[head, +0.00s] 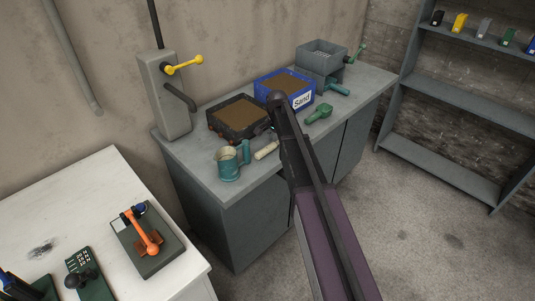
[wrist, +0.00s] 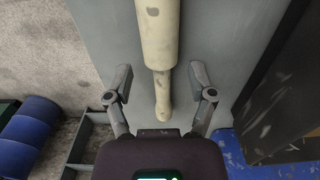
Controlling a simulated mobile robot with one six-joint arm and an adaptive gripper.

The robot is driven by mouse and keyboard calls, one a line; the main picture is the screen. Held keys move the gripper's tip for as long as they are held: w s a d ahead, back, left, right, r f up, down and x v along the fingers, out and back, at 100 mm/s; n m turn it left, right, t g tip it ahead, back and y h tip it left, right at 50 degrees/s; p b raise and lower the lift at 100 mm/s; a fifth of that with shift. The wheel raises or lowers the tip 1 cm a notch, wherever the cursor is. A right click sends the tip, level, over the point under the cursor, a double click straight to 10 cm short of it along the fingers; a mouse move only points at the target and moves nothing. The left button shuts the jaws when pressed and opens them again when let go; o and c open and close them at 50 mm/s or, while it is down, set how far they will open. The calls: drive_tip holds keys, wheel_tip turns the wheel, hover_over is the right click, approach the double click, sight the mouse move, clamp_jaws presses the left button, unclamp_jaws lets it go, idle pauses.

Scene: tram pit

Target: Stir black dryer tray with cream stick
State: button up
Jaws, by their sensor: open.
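The black dryer tray (head: 222,131), filled with brown material, sits on the grey bench. The cream stick (head: 267,150) lies on the bench in front of the tray, close to its near edge. In the wrist view, the cream stick (wrist: 157,40) runs lengthwise between the fingers, thick at the top and thinner below. My gripper (wrist: 160,77) is open, with one finger on each side of the stick and visible gaps to both. In the head view my arm hides most of the gripper.
A blue tray labelled Sand (head: 264,98) stands right of the black tray. A teal mug (head: 228,163) is left of the stick. A green scoop (head: 319,113) lies to the right. A grey box with a green crank (head: 321,57) stands at the back. A grey post with a yellow lever (head: 165,95) rises at left.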

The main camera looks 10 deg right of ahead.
drive_tip(key=shift+f+b, duration=0.3)
drive_tip(key=shift+f, duration=0.25)
clamp_jaws()
